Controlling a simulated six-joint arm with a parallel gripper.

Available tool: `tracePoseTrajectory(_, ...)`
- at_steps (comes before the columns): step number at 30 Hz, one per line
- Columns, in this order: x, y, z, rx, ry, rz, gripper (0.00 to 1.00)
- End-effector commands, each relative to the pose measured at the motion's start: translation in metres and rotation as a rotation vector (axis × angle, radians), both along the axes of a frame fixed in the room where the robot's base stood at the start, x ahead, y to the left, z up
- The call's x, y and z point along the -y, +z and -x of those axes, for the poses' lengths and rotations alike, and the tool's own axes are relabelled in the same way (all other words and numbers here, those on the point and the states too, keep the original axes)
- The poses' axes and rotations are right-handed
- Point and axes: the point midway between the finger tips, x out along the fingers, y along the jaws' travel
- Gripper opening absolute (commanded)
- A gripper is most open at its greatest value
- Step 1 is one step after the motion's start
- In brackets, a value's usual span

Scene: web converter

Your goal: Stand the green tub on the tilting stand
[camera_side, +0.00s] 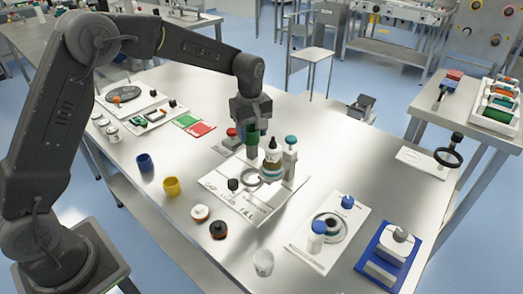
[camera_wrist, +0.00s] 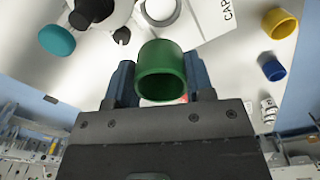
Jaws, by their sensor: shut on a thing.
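The green tub (camera_wrist: 162,58) is held between the two fingers of my gripper (camera_wrist: 160,82) in the wrist view. In the side view the tub (camera_side: 252,139) hangs below my gripper (camera_side: 250,118), above the back part of a white board (camera_side: 228,198) with printed words. It is just left of a dark-tipped bottle (camera_side: 273,150); I cannot tell whether they touch. Which thing is the tilting stand is not clear to me. A pale ring (camera_side: 251,182) on the board shows in front of the tub, and in the wrist view a white ring (camera_wrist: 160,10) shows beyond it.
A blue cup (camera_side: 145,162) and a yellow cup (camera_side: 171,186) stand left of the board. A white plate with a ring (camera_side: 328,225) and a blue-framed device (camera_side: 388,262) lie at the right. Bare table lies between.

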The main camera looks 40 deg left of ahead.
Motion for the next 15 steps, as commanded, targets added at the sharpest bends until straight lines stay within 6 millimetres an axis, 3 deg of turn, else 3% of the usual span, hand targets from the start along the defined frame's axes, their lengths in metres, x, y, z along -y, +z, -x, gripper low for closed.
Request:
tracePoseTrajectory(1,0.0,0.015,0.0,0.005,0.0,0.0,0.26)
tracePoseTrajectory(9,0.0,0.071,0.0,0.002,0.0,0.0,0.26)
tracePoseTrajectory(15,0.045,0.068,-0.002,-0.001,-0.007,0.001,0.26)
